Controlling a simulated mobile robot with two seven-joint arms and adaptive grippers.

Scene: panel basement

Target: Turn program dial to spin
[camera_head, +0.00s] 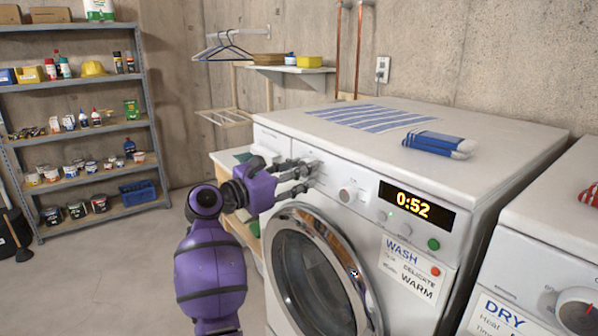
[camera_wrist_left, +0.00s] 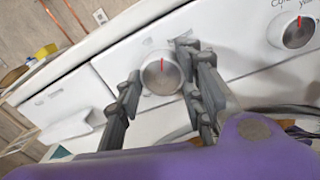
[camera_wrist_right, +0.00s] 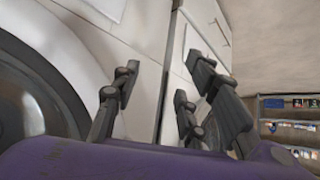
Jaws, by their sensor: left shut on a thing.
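The washing machine (camera_head: 285,141) stands in the middle of the head view, its display reading 0:52. A silver dial with a red mark (camera_wrist_left: 160,74), taken as the program dial, sits on its front panel. The mark points about straight up in the left wrist view. My left gripper (camera_head: 308,178) is shut on this dial, one finger on each side; in the head view the fingers partly hide it. A second dial (camera_head: 346,196) is to its right, and also shows in the left wrist view (camera_wrist_left: 298,32). My right gripper (camera_wrist_right: 160,90) is open and empty, with white cabinet fronts beyond it.
A striped cloth (camera_head: 372,117) and a blue-and-white folded item (camera_head: 437,143) lie on the machine's top. The round door (camera_head: 322,280) is below the panel. A dryer (camera_head: 540,255) stands at the right. A shelf rack (camera_head: 75,110) is at the left, with clear floor before it.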

